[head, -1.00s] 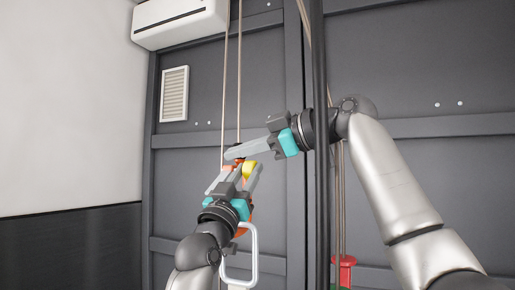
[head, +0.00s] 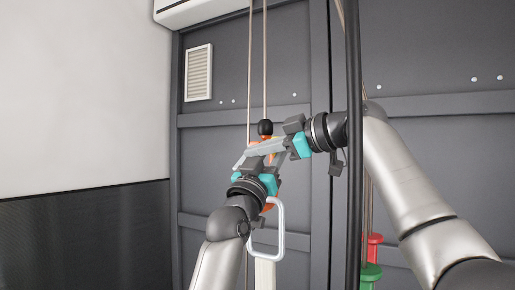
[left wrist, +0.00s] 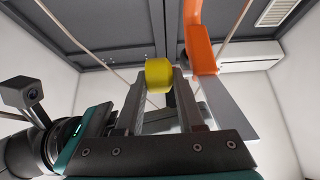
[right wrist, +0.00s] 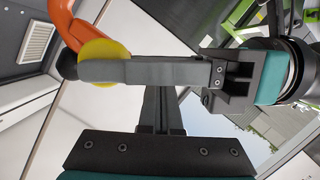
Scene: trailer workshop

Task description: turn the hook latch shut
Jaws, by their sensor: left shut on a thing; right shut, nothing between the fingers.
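The hook latch shows as an orange arm (head: 268,140) with a black knob (head: 265,127) at its top, in the middle of the head view. A yellow round part sits between my left gripper's (left wrist: 158,78) fingertips in the left wrist view (left wrist: 158,72); the orange arm stands beside them (left wrist: 201,50). My right gripper (head: 248,155) is shut and empty, reaching in from the right across the left fingers and hiding part of the latch. In the right wrist view the yellow part (right wrist: 104,52) lies near the curved orange arm (right wrist: 60,20) and black knob (right wrist: 67,65).
Thin ropes (head: 249,70) and a dark upright pole (head: 353,150) stand close to my arms. Red (head: 375,246) and green (head: 371,275) parts are at lower right. Grey panels (head: 225,145) form the wall behind.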

